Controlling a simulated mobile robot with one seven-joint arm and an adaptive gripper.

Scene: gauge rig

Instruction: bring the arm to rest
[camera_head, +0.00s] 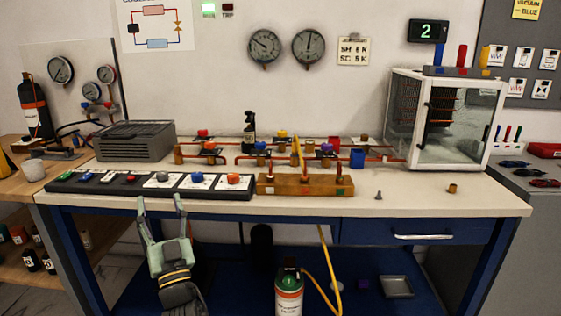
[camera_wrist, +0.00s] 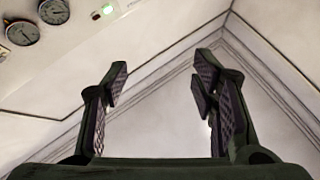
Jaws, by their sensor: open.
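My gripper (camera_head: 160,204) is open and empty. In the head view it stands in front of the workbench (camera_head: 440,201), its two fingers pointing up near the bench's front edge at the left. The fingertips reach about the height of the black control strip (camera_head: 120,182) in the picture; I cannot tell whether they touch the edge. In the wrist view the open fingers (camera_wrist: 158,88) have only bare wall and ceiling lines between them.
A wooden block (camera_head: 305,186) and copper pipework with coloured valves sit mid-bench. A grey finned unit (camera_head: 135,142) is at the left, a glass cabinet (camera_head: 445,115) at the right. A gas cylinder (camera_head: 289,298) with a yellow hose stands below. The bench's right front is mostly clear.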

